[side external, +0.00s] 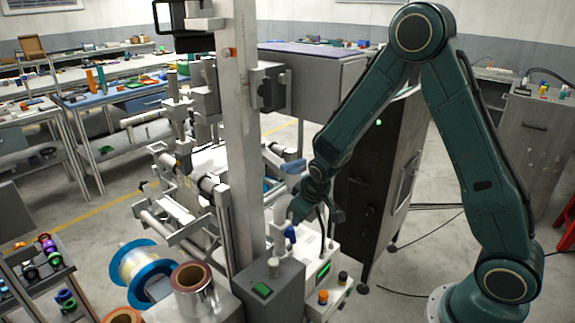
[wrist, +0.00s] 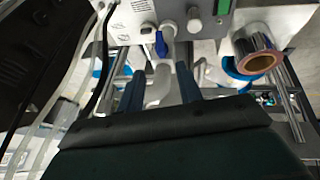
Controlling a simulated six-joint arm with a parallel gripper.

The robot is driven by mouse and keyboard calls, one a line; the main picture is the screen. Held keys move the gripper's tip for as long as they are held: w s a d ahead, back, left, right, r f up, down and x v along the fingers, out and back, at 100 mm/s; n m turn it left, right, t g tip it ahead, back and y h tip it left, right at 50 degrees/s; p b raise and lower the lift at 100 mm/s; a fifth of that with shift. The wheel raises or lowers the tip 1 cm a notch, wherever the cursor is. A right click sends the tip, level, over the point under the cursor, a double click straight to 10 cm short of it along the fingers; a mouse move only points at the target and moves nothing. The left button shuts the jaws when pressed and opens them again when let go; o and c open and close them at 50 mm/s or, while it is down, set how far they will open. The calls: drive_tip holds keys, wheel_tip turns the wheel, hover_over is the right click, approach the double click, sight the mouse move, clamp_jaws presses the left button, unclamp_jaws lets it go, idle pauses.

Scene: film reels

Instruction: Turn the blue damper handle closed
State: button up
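The blue damper handle (side external: 291,233) sits low on a white pipe (side external: 280,212) at the machine's near end in the side view. It also shows in the wrist view (wrist: 161,44), small and blue, just beyond the fingertips and close to the white pipe. My gripper (side external: 300,207) is just above and to the right of the handle. In the wrist view, its two dark blue fingers (wrist: 160,73) stand apart with part of the white pipe showing between them. The gripper is open and appears to hold nothing. Whether a finger touches the pipe or handle I cannot tell.
A grey box with a green button (side external: 262,290) and a white control box (side external: 325,268) with knobs stand close below. A tall metal post (side external: 240,130) rises to the left. A dark cabinet (side external: 372,185) stands behind the arm. Hoses (wrist: 98,70) run along the left in the wrist view.

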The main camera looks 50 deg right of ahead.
sight(294, 233)
drive_tip(key=shift+x, duration=6.4)
drive_tip(key=shift+c, duration=0.3)
drive_tip(key=c, duration=0.7)
